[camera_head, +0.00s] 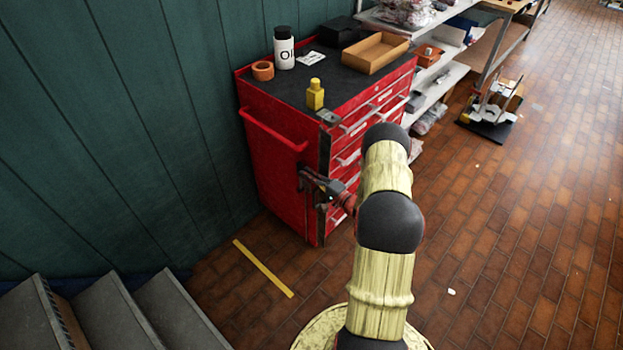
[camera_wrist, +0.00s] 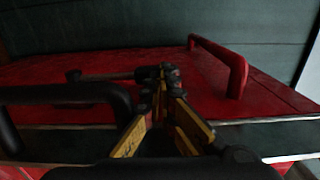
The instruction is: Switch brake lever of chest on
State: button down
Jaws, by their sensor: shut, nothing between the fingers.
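The red chest (camera_head: 275,180) stands against the green wall, with a black top and drawers on its right-hand face. My gripper (camera_head: 312,182) is at the chest's near corner, below the red side handle (camera_head: 273,131). In the wrist view its yellow fingers converge to dark tips (camera_wrist: 166,80); it is shut with nothing held. A thin dark rod with a knob, which looks like the brake lever (camera_wrist: 105,76), lies left of the fingertips against the red side. Its inner end is close to the tips; I cannot tell whether they touch. In the head view I cannot separate the lever from the gripper.
On the chest top are a white oil bottle (camera_head: 284,48), an orange roll (camera_head: 263,71), a yellow bottle (camera_head: 315,95) and an open box (camera_head: 375,53). Grey steps (camera_head: 115,315) are at lower left. Shelves (camera_head: 450,75) stand behind. The brick floor at right is mostly clear.

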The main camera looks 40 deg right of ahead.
jog(key=shift+w+a+r+b, duration=0.1)
jog(key=shift+w+r+b, duration=0.1)
jog(key=shift+w, duration=0.25)
jog(key=shift+w+r+b, duration=0.1)
jog(key=shift+w+b, duration=0.1)
jog(key=shift+w, duration=0.25)
